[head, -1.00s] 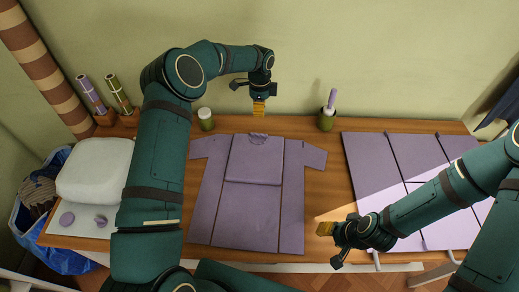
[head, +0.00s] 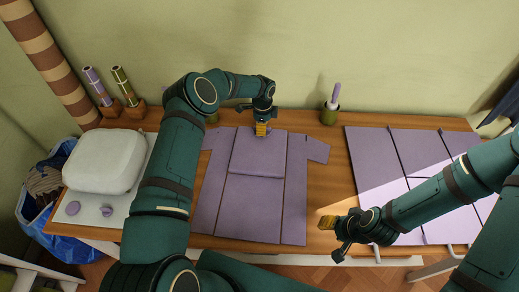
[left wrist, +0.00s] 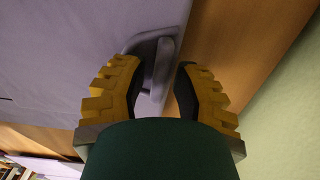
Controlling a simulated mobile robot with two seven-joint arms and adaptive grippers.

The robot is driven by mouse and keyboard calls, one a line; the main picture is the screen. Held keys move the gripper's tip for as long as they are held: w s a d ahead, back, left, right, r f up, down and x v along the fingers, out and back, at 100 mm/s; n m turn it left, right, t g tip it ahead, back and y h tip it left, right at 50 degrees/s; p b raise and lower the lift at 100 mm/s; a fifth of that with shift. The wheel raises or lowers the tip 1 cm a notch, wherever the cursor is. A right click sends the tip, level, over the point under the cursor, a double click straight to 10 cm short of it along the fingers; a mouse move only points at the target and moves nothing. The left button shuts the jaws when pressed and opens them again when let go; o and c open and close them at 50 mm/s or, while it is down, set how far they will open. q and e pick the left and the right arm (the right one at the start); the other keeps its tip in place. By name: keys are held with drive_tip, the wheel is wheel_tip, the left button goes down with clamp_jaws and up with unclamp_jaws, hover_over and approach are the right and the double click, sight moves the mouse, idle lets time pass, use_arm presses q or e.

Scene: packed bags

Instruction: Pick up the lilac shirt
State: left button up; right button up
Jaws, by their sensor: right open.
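The lilac shirt (head: 240,205) lies flat on the wooden table, its collar towards the wall and its sleeves spread. My left gripper (head: 261,129) is over the collar, pointing down. In the left wrist view my left gripper (left wrist: 163,85) has its yellow-padded fingers apart, with the raised collar piece of the shirt (left wrist: 80,45) showing in and beyond the gap. I cannot tell whether the fingers touch the cloth. My right gripper (head: 333,238) is open and empty, low near the table's front edge, right of the shirt.
A lilac panelled folding board (head: 375,165) lies on the right of the table. A white rounded case (head: 104,160) sits at the left, with two small lilac knobs in front. Pots with rods stand along the back. A blue bag (head: 72,245) is on the floor at left.

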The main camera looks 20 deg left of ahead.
use_arm(q)
drive_tip(key=shift+f, duration=0.15)
clamp_jaws()
idle(0.4)
